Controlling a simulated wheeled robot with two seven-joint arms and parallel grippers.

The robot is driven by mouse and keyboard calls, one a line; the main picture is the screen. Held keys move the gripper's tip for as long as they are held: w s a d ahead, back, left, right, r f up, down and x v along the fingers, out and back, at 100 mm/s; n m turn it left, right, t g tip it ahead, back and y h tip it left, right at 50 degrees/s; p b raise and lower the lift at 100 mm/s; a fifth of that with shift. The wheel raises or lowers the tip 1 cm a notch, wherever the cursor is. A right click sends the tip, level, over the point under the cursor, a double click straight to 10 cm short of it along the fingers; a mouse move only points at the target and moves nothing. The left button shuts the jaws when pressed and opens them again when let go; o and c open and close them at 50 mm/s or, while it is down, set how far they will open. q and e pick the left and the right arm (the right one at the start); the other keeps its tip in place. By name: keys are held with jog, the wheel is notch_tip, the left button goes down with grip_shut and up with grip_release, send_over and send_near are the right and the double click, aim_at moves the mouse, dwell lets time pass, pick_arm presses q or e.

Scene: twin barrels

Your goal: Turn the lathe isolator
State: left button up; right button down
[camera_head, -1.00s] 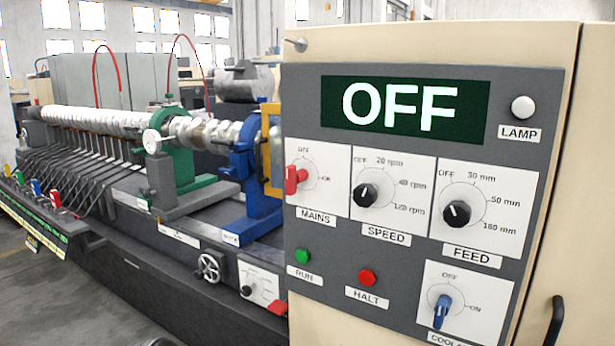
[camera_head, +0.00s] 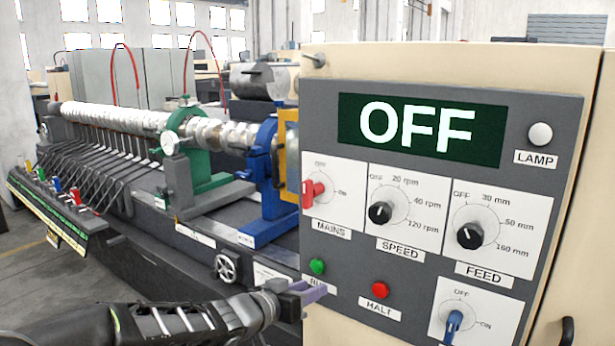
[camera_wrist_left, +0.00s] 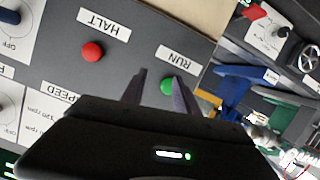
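The red MAINS switch (camera_head: 313,190) sits on a white plate at the left of the grey control panel (camera_head: 440,270), with OFF and ON marks. The panel's display (camera_head: 418,124) reads OFF and the lamp (camera_head: 540,134) looks white. My left gripper (camera_head: 316,292) is in front of the panel's lower left edge, below the MAINS switch and partly covering the RUN label. In the left wrist view its fingers (camera_wrist_left: 160,90) are apart and empty, near the green RUN button (camera_wrist_left: 167,86). The MAINS switch is not seen there. My right gripper is not in view.
The SPEED knob (camera_head: 380,212), FEED knob (camera_head: 470,236), red HALT button (camera_head: 380,289) and blue coolant switch (camera_head: 453,325) share the panel. The lathe bed with its long metal workpiece (camera_head: 120,118) stretches away left. A dark door handle (camera_head: 567,331) is at right.

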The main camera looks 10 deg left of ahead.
aim_at(304, 189)
pick_arm(q)
jog(key=s+a+r+m+t, duration=0.1)
jog(key=a+r, duration=0.1)
jog(key=r, duration=0.8)
jog(key=s+a+r+m+t+p, duration=0.1)
jog(key=a+r+t, duration=0.1)
jog(key=r, duration=0.9)
jog(key=shift+s+r+h, duration=0.15)
jog(key=shift+r+h, duration=0.1)
jog(key=shift+h, duration=0.15)
jog(key=x, duration=0.7)
jog(key=shift+w, duration=0.4)
grip_shut()
